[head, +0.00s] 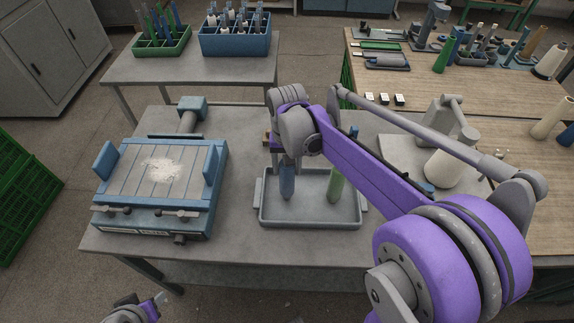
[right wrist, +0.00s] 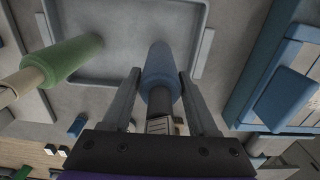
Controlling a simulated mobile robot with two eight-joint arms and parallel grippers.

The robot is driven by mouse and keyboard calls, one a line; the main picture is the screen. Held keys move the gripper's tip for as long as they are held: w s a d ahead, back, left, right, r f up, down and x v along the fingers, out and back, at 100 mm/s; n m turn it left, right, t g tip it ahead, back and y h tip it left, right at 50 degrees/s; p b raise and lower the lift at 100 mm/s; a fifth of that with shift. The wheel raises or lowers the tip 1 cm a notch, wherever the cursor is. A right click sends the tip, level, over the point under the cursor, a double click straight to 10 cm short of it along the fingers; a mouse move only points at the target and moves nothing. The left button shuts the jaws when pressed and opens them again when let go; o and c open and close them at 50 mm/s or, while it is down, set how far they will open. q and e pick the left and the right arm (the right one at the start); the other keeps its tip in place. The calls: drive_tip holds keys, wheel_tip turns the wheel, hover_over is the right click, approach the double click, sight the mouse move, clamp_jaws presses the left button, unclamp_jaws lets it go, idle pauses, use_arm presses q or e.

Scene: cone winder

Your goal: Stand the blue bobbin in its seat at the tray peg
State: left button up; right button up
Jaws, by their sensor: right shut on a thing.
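The blue bobbin (head: 287,182) is upright over the left part of the grey tray (head: 310,220) in the head view. My right gripper (head: 287,160) is shut on its upper part from above. In the right wrist view the blue bobbin (right wrist: 159,62) lies between the two fingers. Its lower end is at or close above the tray floor; I cannot tell if it touches. The peg under it is hidden. A green bobbin (head: 336,184) stands upright in the tray to the right, apart from the blue one. My left gripper (head: 158,299) shows only partly at the bottom edge; its opening is unclear.
A blue-framed machine (head: 160,172) with a slatted top stands left of the tray. A white cone (head: 447,165) stands to the right, behind my arm. Racks of bobbins, one green (head: 162,47) and one blue (head: 235,46), stand on the back table. The tray's front middle is bare.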

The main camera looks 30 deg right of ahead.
drive_tip(key=shift+f+b, duration=0.5)
drive_tip(key=shift+f, duration=0.4)
drive_tip(key=o, duration=1.3)
drive_tip(key=shift+c, duration=0.2)
wheel_tip(320, 180, up, 11)
drive_tip(key=shift+f+p, duration=0.1)
drive_tip(key=shift+p, duration=0.3)
